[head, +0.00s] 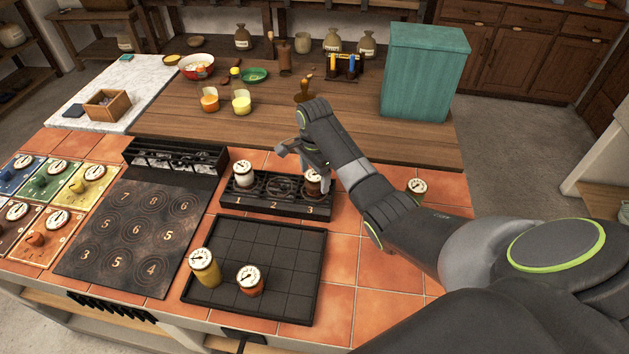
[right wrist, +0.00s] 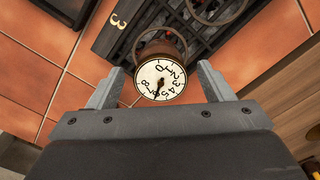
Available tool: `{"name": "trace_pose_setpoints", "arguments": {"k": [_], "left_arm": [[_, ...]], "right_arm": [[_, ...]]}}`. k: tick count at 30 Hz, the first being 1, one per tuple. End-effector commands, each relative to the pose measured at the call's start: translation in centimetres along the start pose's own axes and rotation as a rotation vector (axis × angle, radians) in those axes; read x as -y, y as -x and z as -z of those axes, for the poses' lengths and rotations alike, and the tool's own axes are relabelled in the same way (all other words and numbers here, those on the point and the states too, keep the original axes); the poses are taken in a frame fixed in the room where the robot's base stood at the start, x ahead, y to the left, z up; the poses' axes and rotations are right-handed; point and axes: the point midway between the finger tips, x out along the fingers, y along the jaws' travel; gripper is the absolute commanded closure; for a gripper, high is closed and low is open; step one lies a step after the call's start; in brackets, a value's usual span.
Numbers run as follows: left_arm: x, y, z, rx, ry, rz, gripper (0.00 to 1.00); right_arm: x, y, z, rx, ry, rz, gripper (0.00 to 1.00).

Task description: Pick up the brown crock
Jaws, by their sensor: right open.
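The brown crock (head: 313,187) with a white dial on its lid stands upright at place 3 of the black numbered rack (head: 262,207). My right gripper (head: 303,158) is open above and beside it, partly covering the view of it from the head. In the right wrist view the crock's dial (right wrist: 160,80) shows between the two open fingers (right wrist: 161,74), with some of the brown body visible beyond it. I see no finger closed on it. My left gripper is not in view.
A white-topped crock (head: 243,176) stands at place 1. A yellow crock (head: 205,270) and a red crock (head: 250,284) stand on the black gridded tray (head: 278,238). A teal box (head: 424,75) stands farther back.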

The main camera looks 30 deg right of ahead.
Motion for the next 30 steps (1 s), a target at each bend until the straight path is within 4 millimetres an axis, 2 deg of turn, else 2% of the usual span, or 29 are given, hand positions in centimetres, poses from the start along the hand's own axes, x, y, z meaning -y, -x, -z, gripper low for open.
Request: {"name": "trace_pose_setpoints", "arguments": {"k": [3,6,13,27,30], "left_arm": [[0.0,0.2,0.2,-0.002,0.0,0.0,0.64],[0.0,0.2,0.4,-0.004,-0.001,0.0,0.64],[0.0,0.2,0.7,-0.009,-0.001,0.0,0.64],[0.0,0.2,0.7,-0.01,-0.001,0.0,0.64],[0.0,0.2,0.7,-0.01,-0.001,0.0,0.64]], "right_arm": [[0.0,-1.5,0.0,0.001,0.001,-0.001,0.26],[0.0,-2.2,0.0,-0.001,0.001,0.0,0.26],[0.0,-2.3,0.0,-0.001,0.001,0.001,0.26],[0.0,-2.2,0.0,-0.001,0.001,0.002,0.87],[0.0,-2.2,0.0,-0.001,0.001,0.002,0.87]]}}
